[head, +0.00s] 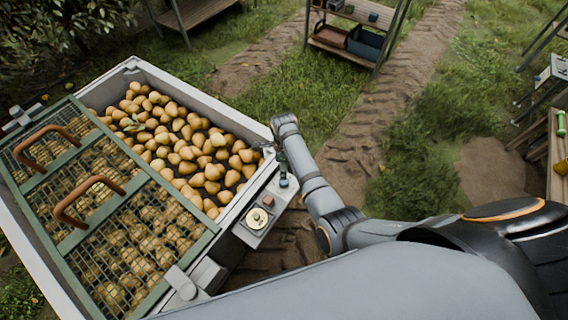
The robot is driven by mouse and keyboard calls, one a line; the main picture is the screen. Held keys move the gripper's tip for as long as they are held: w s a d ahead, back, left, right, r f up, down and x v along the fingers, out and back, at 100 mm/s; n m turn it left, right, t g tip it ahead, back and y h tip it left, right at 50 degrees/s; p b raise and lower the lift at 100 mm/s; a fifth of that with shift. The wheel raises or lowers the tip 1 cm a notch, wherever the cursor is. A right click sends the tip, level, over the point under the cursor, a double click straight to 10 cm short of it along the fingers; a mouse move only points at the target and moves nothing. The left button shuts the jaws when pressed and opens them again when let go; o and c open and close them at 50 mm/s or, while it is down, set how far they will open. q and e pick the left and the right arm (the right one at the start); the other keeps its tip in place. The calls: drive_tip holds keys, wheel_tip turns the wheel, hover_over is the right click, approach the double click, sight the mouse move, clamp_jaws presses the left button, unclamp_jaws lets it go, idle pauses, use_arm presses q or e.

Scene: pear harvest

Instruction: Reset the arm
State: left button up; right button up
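My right arm reaches in from the right, with its elbow low and its wrist up beside the right wall of a large pale bin (245,108). My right gripper (279,160) hangs below that wrist, close to the bin's edge. It is small and dark, and its fingers cannot be made out clearly, nor whether they touch anything. My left gripper is not in view. Many yellow-brown pears (190,150) fill the open part of the bin.
A green-framed mesh lid (110,200) with two brown handles covers the bin's left part. A control panel with a round dial (257,218) sits on the right wall. A shelf rack (360,35) stands behind; a wooden bench (558,150) is far right. Grass and dirt track lie between.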

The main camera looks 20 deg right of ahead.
drive_tip(key=shift+r, duration=0.75)
